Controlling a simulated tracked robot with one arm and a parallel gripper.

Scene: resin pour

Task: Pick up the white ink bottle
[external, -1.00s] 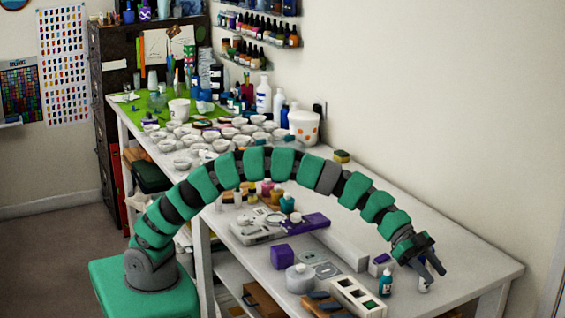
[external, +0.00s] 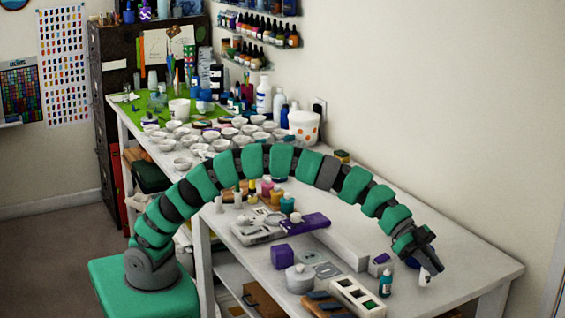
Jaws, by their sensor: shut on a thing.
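The white ink bottle (external: 424,276) is at the right end of the white worktable, tilted, just below my gripper. My gripper (external: 423,259) is shut on the bottle's upper part, and its jaws hide some of it. The bottle's lower end looks slightly above the tabletop, but at this size I cannot tell the gap exactly.
A teal bottle (external: 385,283) stands just left of the held bottle, near a white slotted holder (external: 357,297). A small purple-topped box (external: 381,265) and a long white block (external: 341,250) lie further left. The table's right end (external: 480,262) is clear.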

